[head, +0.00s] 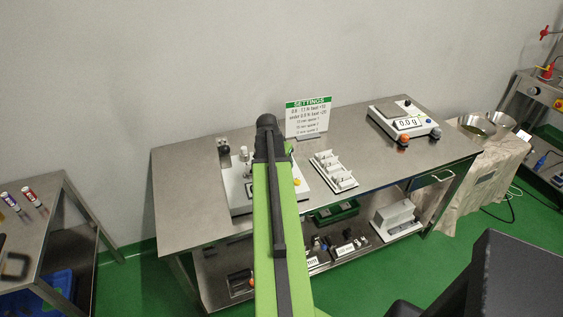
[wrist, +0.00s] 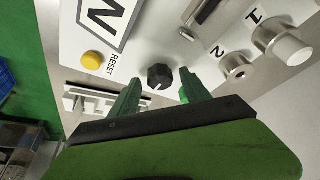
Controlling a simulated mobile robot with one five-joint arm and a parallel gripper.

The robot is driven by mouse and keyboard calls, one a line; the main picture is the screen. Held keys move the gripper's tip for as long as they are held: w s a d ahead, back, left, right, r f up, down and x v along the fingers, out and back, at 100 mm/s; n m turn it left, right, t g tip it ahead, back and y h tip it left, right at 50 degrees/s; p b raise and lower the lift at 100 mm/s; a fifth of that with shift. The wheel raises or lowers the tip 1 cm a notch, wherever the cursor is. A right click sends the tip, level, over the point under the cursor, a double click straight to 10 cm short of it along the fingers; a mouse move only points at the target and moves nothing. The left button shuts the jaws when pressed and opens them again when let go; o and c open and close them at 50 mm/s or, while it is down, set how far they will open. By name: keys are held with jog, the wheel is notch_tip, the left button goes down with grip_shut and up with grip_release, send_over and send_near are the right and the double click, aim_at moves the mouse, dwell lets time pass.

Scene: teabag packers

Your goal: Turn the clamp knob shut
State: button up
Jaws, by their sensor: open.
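In the wrist view a black faceted knob (wrist: 159,77) with a pale pointer mark stands on a white panel, probably the clamp knob; no label on it is readable. My gripper (wrist: 159,73) is open, with one green finger on each side of the knob. I cannot tell whether the fingers touch it or how far they reach down. In the head view the white device (head: 239,197) sits on the steel table (head: 185,205); my green arm covers its middle, hiding the knob and gripper.
Beside the knob are a yellow RESET button (wrist: 93,60) and silver cylinders (wrist: 238,66) marked with numbers. The table's left end is clear.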

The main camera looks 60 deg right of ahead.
jog(key=shift+r, duration=0.15)
jog(key=p+v, duration=1.6)
jog(key=v, duration=0.1)
jog(key=shift+a, duration=0.1)
jog(key=shift+s, duration=0.15)
